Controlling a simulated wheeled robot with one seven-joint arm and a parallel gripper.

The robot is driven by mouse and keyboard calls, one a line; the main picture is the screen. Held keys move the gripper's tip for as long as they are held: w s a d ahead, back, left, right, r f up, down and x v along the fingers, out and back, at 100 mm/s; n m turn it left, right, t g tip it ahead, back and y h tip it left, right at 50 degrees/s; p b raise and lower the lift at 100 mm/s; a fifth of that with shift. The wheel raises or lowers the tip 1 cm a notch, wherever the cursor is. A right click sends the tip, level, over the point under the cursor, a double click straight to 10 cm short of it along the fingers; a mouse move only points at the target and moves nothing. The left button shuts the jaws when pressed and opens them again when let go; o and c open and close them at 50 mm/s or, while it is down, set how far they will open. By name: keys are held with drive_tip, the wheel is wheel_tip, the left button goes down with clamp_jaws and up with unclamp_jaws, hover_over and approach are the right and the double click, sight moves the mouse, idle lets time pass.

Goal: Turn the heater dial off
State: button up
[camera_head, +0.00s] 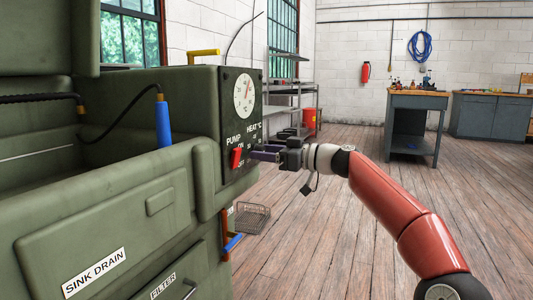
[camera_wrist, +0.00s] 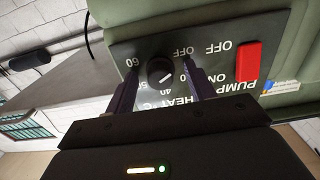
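The heater dial (camera_wrist: 160,71) is a round black knob on the dark control panel (camera_wrist: 215,28), seen in the wrist view. Its white mark points down and right in the picture, away from the upside-down OFF label above right of it. My gripper (camera_wrist: 159,76) is open, with one finger on each side of the dial. I cannot tell whether either finger touches it. In the head view my gripper (camera_head: 264,152) is at the panel's front and hides the dial.
A red pump switch (camera_wrist: 249,61) sits beside the dial on the panel; it also shows in the head view (camera_head: 236,157). A white gauge (camera_head: 243,94) is above. The green washer (camera_head: 110,205) fills the left. A wire basket (camera_head: 252,217) stands on the floor below. Open floor lies right.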

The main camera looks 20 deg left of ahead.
drive_tip(key=d, duration=0.7)
drive_tip(key=shift+s+d, duration=0.3)
drive_tip(key=shift+d, duration=0.1)
drive_tip(key=s+a+f+h, duration=0.4)
drive_tip(key=s+f, duration=0.1)
drive_tip(key=s, duration=0.2)
drive_tip(key=s+d+f+m+t+h, duration=0.2)
drive_tip(key=s+d+f+m+h, duration=0.2)
drive_tip(key=s+d+f+h, duration=0.3)
drive_tip(key=s+d+f+m+t+h+p, duration=0.1)
drive_tip(key=s+d+f+m+h, duration=0.45)
drive_tip(key=s+d, duration=0.8)
drive_tip(key=s+d+f+m+t+h, duration=0.15)
drive_tip(key=s+d+f+m, duration=0.6)
drive_tip(key=d, duration=0.85)
wheel_tip(320, 180, up, 14)
drive_tip(key=s+p, duration=0.2)
drive_tip(key=p, duration=1)
drive_tip(key=shift+p, duration=0.35)
